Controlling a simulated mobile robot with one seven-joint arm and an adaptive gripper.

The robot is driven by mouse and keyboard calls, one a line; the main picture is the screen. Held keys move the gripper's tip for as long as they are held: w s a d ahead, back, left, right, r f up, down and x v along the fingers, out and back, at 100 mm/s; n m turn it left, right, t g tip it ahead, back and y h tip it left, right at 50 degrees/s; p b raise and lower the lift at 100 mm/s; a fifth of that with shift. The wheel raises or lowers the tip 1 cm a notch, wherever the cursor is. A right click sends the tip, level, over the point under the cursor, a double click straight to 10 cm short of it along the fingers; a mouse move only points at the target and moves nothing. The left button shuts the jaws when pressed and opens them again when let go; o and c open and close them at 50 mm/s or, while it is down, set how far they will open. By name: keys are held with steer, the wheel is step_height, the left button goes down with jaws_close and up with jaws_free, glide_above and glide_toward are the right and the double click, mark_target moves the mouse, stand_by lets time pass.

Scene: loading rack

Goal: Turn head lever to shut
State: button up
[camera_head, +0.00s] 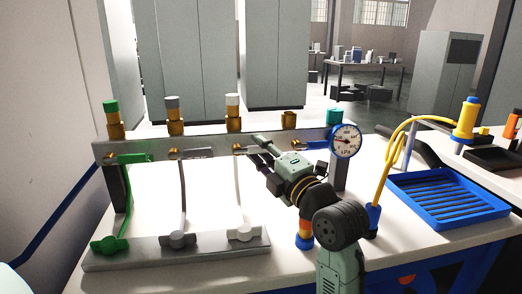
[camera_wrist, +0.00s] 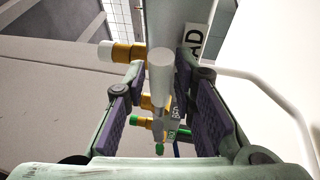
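The rack (camera_head: 210,142) carries a row of valves with levers. My gripper (camera_head: 254,147) is at the third valve from the left, under the white-capped brass fitting (camera_head: 233,108), and partly covers its lever. In the wrist view, my gripper (camera_wrist: 165,115) is open. A light grey rounded lever end (camera_wrist: 160,70) lies between the purple finger pads, with a gap on each side. A white label (camera_wrist: 196,40) ending in "AD" shows at the upper right; the rest is cut off. The white-capped fitting also shows in the wrist view (camera_wrist: 115,52).
A green lever (camera_head: 130,158) and a grey lever (camera_head: 195,153) are to the left. A round gauge (camera_head: 345,141) is just right of my gripper. Hoses run down to a lower bar (camera_head: 170,252). A blue tray (camera_head: 450,197) and a yellow hose (camera_head: 386,160) are at the right.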

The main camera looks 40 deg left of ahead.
steer(key=shift+o, duration=0.8)
steer(key=v, duration=1.2)
steer(key=shift+w, duration=0.1)
